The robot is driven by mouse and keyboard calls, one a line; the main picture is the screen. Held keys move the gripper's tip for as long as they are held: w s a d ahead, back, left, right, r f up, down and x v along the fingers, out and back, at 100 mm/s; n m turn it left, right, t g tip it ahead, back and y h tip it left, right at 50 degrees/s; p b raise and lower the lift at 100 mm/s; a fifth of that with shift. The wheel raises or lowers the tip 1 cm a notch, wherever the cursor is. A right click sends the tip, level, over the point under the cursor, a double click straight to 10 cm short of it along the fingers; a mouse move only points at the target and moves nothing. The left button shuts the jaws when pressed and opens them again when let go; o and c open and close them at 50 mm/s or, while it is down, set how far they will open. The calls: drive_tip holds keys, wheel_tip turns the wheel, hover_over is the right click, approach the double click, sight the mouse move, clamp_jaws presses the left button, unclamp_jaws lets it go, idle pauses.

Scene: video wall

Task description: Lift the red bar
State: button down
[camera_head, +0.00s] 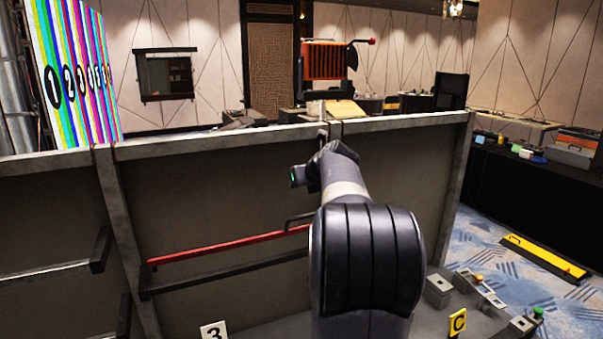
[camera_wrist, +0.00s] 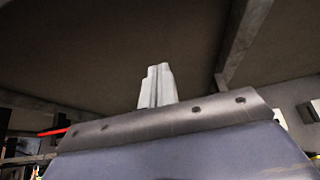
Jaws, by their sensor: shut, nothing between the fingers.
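The red bar (camera_head: 228,244) runs nearly level across the dark panel in the head view, rising a little to the right. Its right end meets a dark bracket beside my arm, and my arm may hide part of it. A short red piece (camera_wrist: 52,132) at the left edge of the wrist view may be the same bar. My gripper (camera_wrist: 158,68) shows in the wrist view with its pale fingers together and nothing between them. It appears apart from the red bar. In the head view my arm reaches up toward the panel's top edge, and the fingers are not clear there.
A dark bar (camera_head: 215,277) runs below the red one. A grey frame post (camera_head: 125,240) stands to the left.

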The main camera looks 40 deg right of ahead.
drive_tip(key=s+a+f+m+t+h+b, duration=0.1)
drive_tip(key=s+f+m+t+b, duration=0.5)
drive_tip(key=m, duration=1.2)
drive_tip(key=s+a+f+m+t+h+b, duration=0.15)
drive_tip(key=s+f+m+b, duration=0.6)
drive_tip(key=s+m, duration=0.75)
drive_tip(key=w+d+r+m+p, duration=0.1)
drive_tip(key=w+p, duration=0.1)
drive_tip(key=w, duration=0.6)
drive_tip(key=w+d+r+m+p, duration=0.1)
drive_tip(key=w+m+p, duration=0.1)
drive_tip(key=w, duration=0.6)
drive_tip(key=shift+w+d+y, duration=0.15)
drive_tip(key=shift+d+y, duration=0.2)
drive_tip(key=shift+r, duration=0.1)
